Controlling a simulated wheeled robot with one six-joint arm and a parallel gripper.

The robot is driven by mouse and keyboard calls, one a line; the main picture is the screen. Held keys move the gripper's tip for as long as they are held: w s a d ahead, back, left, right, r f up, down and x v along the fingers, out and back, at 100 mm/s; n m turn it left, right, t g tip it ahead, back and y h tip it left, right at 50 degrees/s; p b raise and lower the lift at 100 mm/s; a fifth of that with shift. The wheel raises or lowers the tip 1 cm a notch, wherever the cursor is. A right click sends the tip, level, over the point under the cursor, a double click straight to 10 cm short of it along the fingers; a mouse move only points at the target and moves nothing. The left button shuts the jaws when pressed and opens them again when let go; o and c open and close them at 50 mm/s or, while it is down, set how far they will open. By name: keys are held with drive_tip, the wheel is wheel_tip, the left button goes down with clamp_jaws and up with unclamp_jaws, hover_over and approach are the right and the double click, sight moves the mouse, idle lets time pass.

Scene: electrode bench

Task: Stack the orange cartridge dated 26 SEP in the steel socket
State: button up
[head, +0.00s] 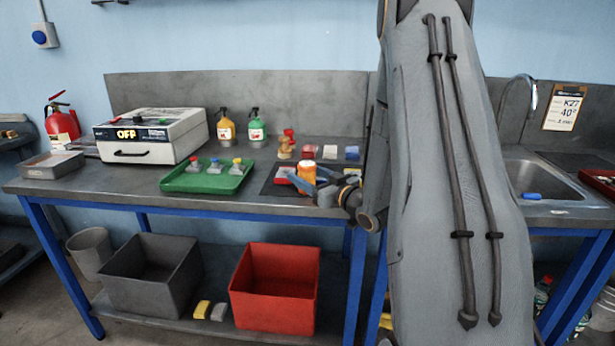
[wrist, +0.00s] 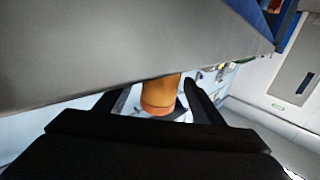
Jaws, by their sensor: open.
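An orange cartridge (head: 306,171) stands upright at the front of the bench in the head view, beside my arm. My gripper (head: 310,184) is open at it, and the fingers partly cover its lower part. In the wrist view the orange cartridge (wrist: 160,93) shows between the two spread fingers of my gripper (wrist: 157,98), with a gap at the right finger. Whether either finger touches it I cannot tell. No date is readable on it. I cannot make out the steel socket; my arm hides part of the bench.
A green tray (head: 207,188) with several small capped items lies left of my gripper. Behind stand a wooden figure-like piece (head: 285,149) and red, white and blue blocks.

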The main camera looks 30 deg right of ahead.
drive_tip(key=shift+w, duration=0.2)
drive_tip(key=c, duration=1.4)
